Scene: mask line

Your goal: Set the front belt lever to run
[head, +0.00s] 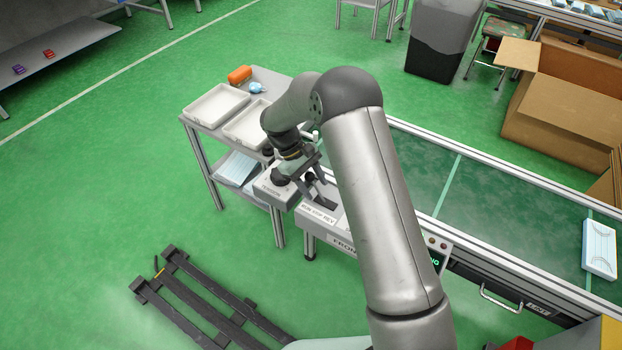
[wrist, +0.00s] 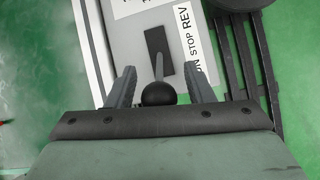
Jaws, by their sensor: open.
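The front belt lever shows in the wrist view as a thin grey shaft with a round black knob (wrist: 158,93). Its shaft rises from about the middle of a black slot plate (wrist: 157,45), beside the word STOP on the white label (wrist: 188,40). Its exact tilt is hard to tell. My gripper (wrist: 160,76) is open, with one finger on each side of the knob and gaps on both sides. In the head view, my gripper (head: 318,186) is over the lever panel, just behind its RUN STOP REV label (head: 318,214); the lever is hard to make out there.
A grey box (head: 268,189) with a black knob stands left of the lever panel. Behind it, a cart holds white trays (head: 215,105). The green conveyor (head: 500,195) extends right, carrying a mask pack (head: 599,249). A black pallet (head: 205,300) lies on the floor in front.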

